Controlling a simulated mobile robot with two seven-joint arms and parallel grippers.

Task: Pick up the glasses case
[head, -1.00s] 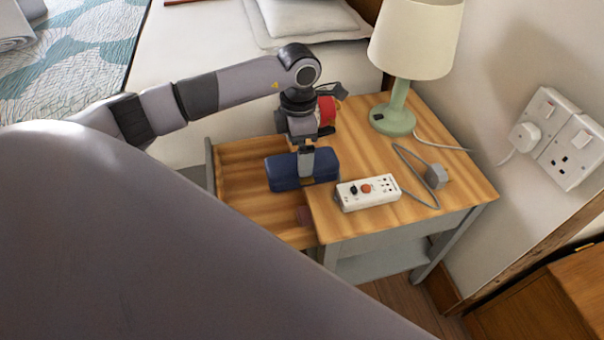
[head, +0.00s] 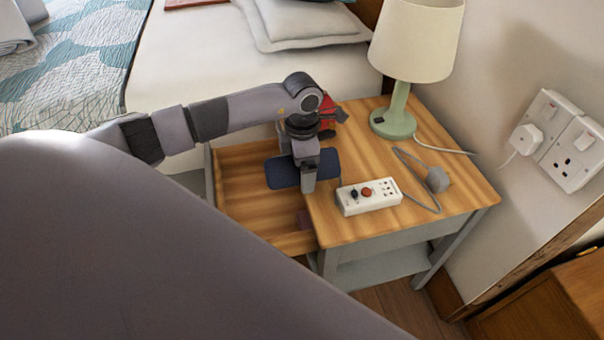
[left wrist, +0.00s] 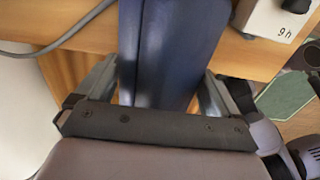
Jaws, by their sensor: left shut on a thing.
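The glasses case, a dark blue rounded box (head: 282,173), is at the left part of the wooden nightstand, where the open drawer meets the top. My left gripper (head: 309,180) reaches down over its middle and is shut on it, hiding part of it. In the left wrist view the blue case (left wrist: 170,50) runs up between the two fingers (left wrist: 158,95). I cannot tell for certain whether the case is clear of the wood. My right gripper is not in view.
A white power strip (head: 368,195) with a grey cable and plug (head: 437,179) lies right of the case on the nightstand top (head: 440,215). A green-based lamp (head: 395,115) stands behind. A red object (head: 327,128) is partly hidden behind my gripper. The drawer (head: 245,190) is open at left.

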